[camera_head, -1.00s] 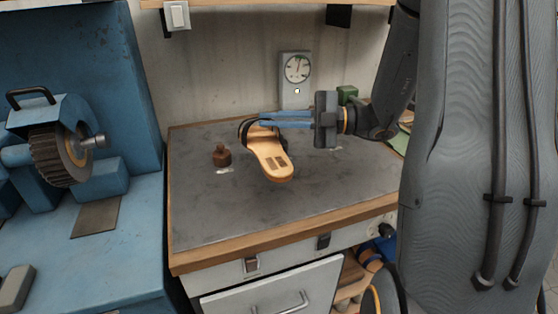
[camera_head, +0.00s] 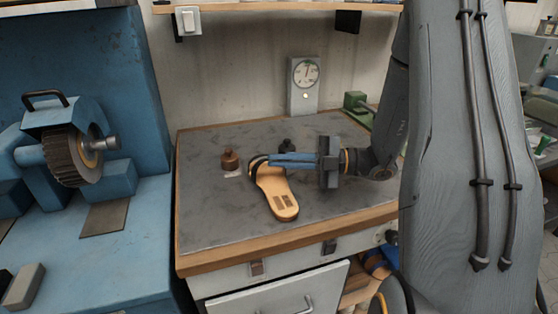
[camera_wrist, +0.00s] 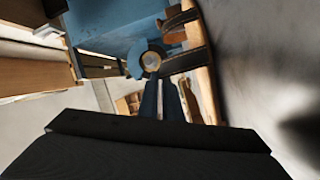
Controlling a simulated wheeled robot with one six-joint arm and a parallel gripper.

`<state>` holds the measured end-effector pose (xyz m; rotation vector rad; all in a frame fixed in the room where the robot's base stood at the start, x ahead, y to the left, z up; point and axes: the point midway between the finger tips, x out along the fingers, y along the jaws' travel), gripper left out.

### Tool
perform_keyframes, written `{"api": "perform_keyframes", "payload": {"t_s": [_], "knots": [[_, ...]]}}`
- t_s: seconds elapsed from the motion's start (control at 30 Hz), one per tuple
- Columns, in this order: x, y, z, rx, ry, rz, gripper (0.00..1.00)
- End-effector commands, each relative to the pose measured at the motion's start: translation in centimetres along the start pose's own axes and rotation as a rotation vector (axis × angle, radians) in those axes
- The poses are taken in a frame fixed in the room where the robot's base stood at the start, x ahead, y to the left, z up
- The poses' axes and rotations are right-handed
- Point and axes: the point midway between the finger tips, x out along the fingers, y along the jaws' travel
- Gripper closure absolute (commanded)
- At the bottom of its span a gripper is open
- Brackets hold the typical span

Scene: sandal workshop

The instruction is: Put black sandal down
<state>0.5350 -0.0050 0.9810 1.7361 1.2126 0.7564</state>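The fingers look closed on that strap. In the wrist view the fingers (camera_wrist: 163,88) are close together, and the sandal's sole edge (camera_wrist: 206,65) and dark straps show beyond their tips.
A small brown knobbed object (camera_head: 230,160) stands left of the sandal. A small dark object (camera_head: 287,146) is behind my fingers. A dial gauge (camera_head: 305,82) stands at the back. A blue grinding machine (camera_head: 80,150) is at the left. The bench's front left is clear.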

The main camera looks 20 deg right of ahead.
Motion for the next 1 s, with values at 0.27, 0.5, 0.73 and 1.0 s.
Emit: {"api": "perform_keyframes", "payload": {"t_s": [0.27, 0.5, 0.73, 1.0], "knots": [[0.0, -0.1, 0.1, 0.000, 0.000, 0.000, 0.81], [0.0, -0.1, 0.1, 0.000, 0.000, 0.000, 0.76], [-0.7, 0.0, 0.1, -0.001, -0.002, 0.002, 0.76], [-5.9, 0.0, 0.2, -0.002, -0.005, 0.003, 0.76]]}}
